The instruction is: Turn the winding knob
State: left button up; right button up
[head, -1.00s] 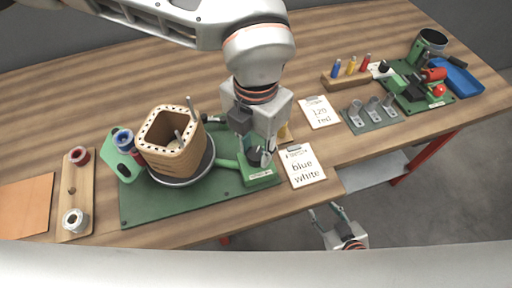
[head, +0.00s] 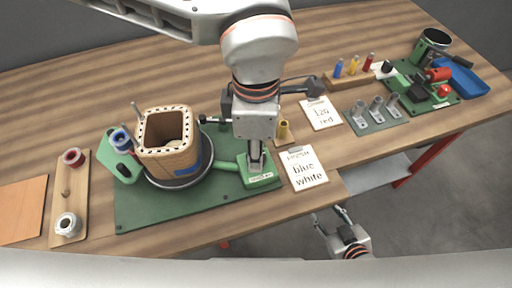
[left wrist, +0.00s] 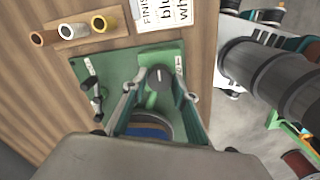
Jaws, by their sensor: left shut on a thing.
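The winding knob (left wrist: 158,78) is dark with a light line on top and sits on the green winding machine (head: 150,212). In the left wrist view it lies between the fingers of my left gripper (left wrist: 158,92). In the head view my left gripper (head: 255,172) points down at the machine's front right block and mostly hides the knob. It is shut on the knob. A tan square coil former (head: 165,162) stands on the machine's round turntable, with a blue patch on its right side. My right gripper (head: 332,218) is open and empty, off the table's front edge.
A wooden spool rack (head: 66,208) stands left of the machine. A blue spool (head: 121,140) is beside the former. Cards reading blue white (head: 304,168) and red (head: 320,113) lie to the right. A second green fixture (head: 425,90) and a blue tray (head: 466,82) are at the far right.

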pick_arm(q)
jog(key=m, duration=0.4)
jog(key=shift+m, duration=0.9)
dwell(1.3)
dwell(0.4)
jog(key=o, duration=1.1)
notch_tip(320, 180, up, 12)
jog(key=shift+r, duration=0.1)
jog(key=shift+s, duration=0.1)
